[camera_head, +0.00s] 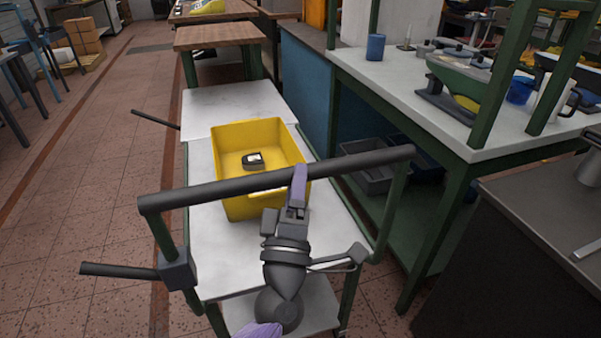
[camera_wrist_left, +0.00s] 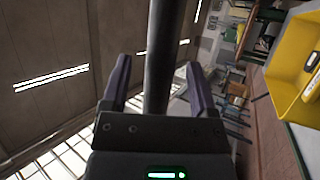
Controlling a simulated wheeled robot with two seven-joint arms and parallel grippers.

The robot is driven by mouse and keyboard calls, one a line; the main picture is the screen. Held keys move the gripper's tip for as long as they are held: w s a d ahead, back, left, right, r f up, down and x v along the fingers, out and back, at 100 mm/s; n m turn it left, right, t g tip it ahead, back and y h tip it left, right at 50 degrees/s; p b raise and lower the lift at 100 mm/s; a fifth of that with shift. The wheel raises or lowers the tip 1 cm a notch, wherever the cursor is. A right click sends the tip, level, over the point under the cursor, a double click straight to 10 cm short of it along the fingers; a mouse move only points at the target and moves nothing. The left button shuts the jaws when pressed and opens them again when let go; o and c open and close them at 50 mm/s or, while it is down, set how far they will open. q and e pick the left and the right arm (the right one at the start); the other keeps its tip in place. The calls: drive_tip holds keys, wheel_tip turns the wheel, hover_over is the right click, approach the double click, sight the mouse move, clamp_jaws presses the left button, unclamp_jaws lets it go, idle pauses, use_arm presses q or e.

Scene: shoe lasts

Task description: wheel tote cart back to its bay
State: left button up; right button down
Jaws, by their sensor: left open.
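The tote cart (camera_head: 197,158) has a pale top and a dark push bar (camera_head: 220,189) across its near end. A yellow tote (camera_head: 233,211) sits on the cart top with a small dark object with a white label (camera_head: 253,159) inside. My left gripper (camera_head: 298,186) is at the push bar, near its middle. In the left wrist view the bar runs between the two spread purple fingers of my left gripper (camera_wrist_left: 157,75), with gaps on both sides. The yellow tote also shows there at the right edge (camera_wrist_left: 289,70). My right gripper is not in view. I cannot tell which place is the bay.
A green-framed workbench (camera_head: 422,105) stands close to the cart's right, with grey bins (camera_head: 368,180) on its lower shelf. A wood-topped table (camera_head: 218,36) is beyond the cart. A dark counter (camera_head: 545,235) is at the near right. Tiled floor (camera_head: 75,180) is open on the left.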

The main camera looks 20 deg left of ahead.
use_arm(q)
drive_tip(key=shift+x, duration=0.9)
clamp_jaws()
idle(0.8)
